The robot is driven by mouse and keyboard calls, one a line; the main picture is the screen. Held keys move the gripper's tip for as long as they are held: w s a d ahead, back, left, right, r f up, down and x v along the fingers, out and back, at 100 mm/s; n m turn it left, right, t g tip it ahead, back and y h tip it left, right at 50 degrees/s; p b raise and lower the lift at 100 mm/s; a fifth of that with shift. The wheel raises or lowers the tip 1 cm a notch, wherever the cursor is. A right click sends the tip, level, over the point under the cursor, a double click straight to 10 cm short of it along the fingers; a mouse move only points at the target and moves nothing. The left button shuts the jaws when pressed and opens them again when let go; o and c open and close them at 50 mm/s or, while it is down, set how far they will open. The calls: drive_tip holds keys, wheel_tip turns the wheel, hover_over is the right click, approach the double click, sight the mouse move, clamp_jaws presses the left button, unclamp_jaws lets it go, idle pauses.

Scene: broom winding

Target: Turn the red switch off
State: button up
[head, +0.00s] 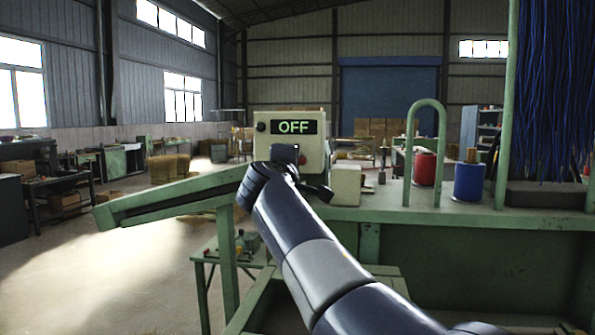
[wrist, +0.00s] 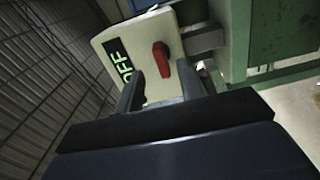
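A cream control box (head: 263,148) stands on the green bench, with a dark display reading OFF in green (head: 293,127). The box (wrist: 127,33) and the OFF display (wrist: 120,62) also show tilted in the wrist view. The red switch (wrist: 161,59) is a short lever on the box's face; in the head view only a bit of the red switch (head: 302,159) shows past my arm. My gripper (wrist: 159,72) is open in front of the box, its fingers on either side of the switch in the picture. I cannot tell whether either finger touches it.
Right of the box are a small cream block (head: 346,185), a green hoop frame (head: 408,150), a red spool (head: 425,168) and a blue spool (head: 468,182). Blue bristles (head: 550,90) hang at the far right. A sloping green chute (head: 165,198) extends left; open floor lies beyond.

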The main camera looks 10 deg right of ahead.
drive_tip(key=v, duration=0.2)
drive_tip(key=shift+s+a, duration=0.15)
drive_tip(key=shift+s, duration=0.2)
drive_tip(key=shift+w, duration=0.1)
drive_tip(key=p+x, duration=0.3)
drive_tip(key=x, duration=0.7)
drive_tip(key=shift+w, duration=0.35)
drive_tip(key=shift+s, duration=0.1)
